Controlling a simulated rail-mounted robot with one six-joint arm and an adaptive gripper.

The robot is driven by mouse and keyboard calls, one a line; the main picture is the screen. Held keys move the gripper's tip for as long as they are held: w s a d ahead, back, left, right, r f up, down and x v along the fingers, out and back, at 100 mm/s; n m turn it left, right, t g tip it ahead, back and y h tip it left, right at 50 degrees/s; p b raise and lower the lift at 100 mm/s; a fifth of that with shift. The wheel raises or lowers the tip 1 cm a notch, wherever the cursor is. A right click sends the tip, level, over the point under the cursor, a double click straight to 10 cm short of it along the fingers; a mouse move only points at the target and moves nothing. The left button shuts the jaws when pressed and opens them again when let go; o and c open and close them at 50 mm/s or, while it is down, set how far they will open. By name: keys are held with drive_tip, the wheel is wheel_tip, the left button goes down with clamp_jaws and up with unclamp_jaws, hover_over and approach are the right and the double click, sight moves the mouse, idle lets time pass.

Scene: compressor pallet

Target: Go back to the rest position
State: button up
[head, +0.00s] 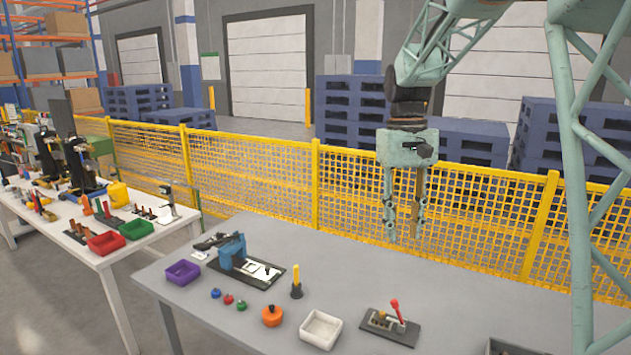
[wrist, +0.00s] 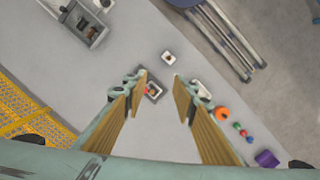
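My gripper (head: 403,236) hangs from my pale green arm, pointing down, high above the back right part of the grey table (head: 215,310) in the head view. Its two fingers are apart with a gap between them. In the wrist view my gripper (wrist: 160,80) also shows both fingers spread, and nothing is held between them. The table top lies well below the fingertips.
On the table are a purple bin (head: 183,273), a blue device (head: 232,252), an orange round part (head: 272,316), a white tray (head: 321,329) and a red-lever fixture (head: 391,323). A yellow mesh fence (head: 262,180) runs behind. Air around the gripper looks clear.

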drive_tip(key=s+r+m+t, duration=0.15)
drive_tip(key=s+r, duration=0.25)
drive_tip(key=s, duration=1.2)
drive_tip(key=s+r+n+t, duration=0.1)
drive_tip(key=s+r+t, duration=0.3)
drive_tip(key=s, duration=1.2)
drive_tip(key=s+f, duration=0.3)
drive_tip(key=s, duration=0.8)
drive_tip(key=shift+m, duration=0.45)
drive_tip(key=shift+a, duration=0.1)
